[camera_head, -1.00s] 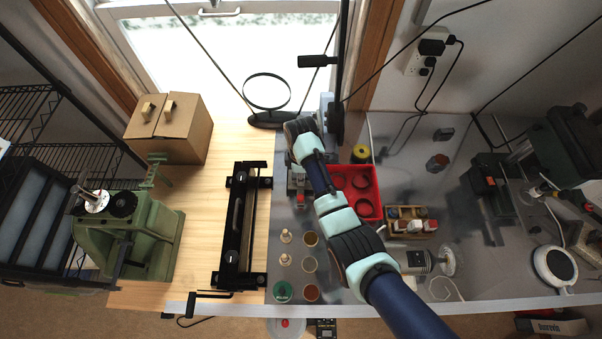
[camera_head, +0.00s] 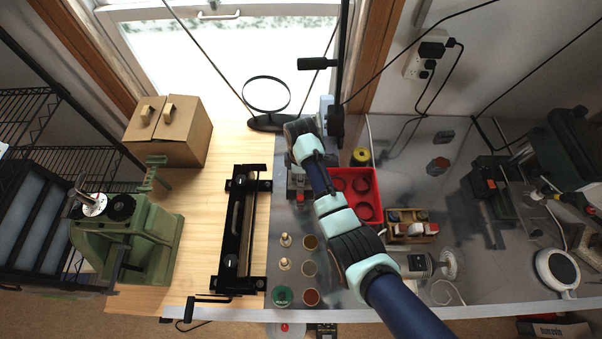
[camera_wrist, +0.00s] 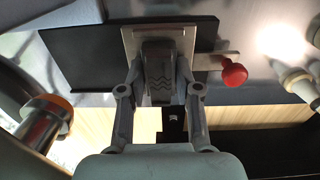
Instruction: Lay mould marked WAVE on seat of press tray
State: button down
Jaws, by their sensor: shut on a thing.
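In the wrist view my gripper (camera_wrist: 160,58) is shut on a dark grey block, the mould (camera_wrist: 160,86), with a zigzag wave mark on its near face. A finger stands on each side of it. Behind the mould is the pale metal plate of the press tray (camera_wrist: 131,42), with a red knob (camera_wrist: 233,73) at its right. The mould overlaps the plate in this view; I cannot tell whether they touch. In the head view my arm hides the gripper and the mould; a part of the press and its red knob (camera_head: 300,197) show just left of the arm.
A red bin (camera_head: 364,212) with dark rings lies right of my arm. Small brass pieces and round pots (camera_head: 310,268) stand in front. A black roller frame (camera_head: 238,232) lies to the left on the wood. A wooden block with small items (camera_head: 410,229) is at the right.

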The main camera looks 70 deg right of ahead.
jog(key=shift+s+a+f, duration=0.15)
jog(key=shift+a+f, duration=0.25)
jog(key=shift+f, duration=0.35)
jog(key=c, duration=1.1)
grip_release()
jog(key=shift+c, duration=0.2)
jog(key=o, duration=0.4)
jog(key=shift+a+f, duration=0.1)
jog(key=shift+a, duration=0.15)
jog(key=shift+d+r, duration=0.1)
jog(key=shift+r, duration=0.15)
jog(key=shift+r, duration=0.25)
notch_tip(320, 180, up, 7)
jog(key=shift+r, duration=0.1)
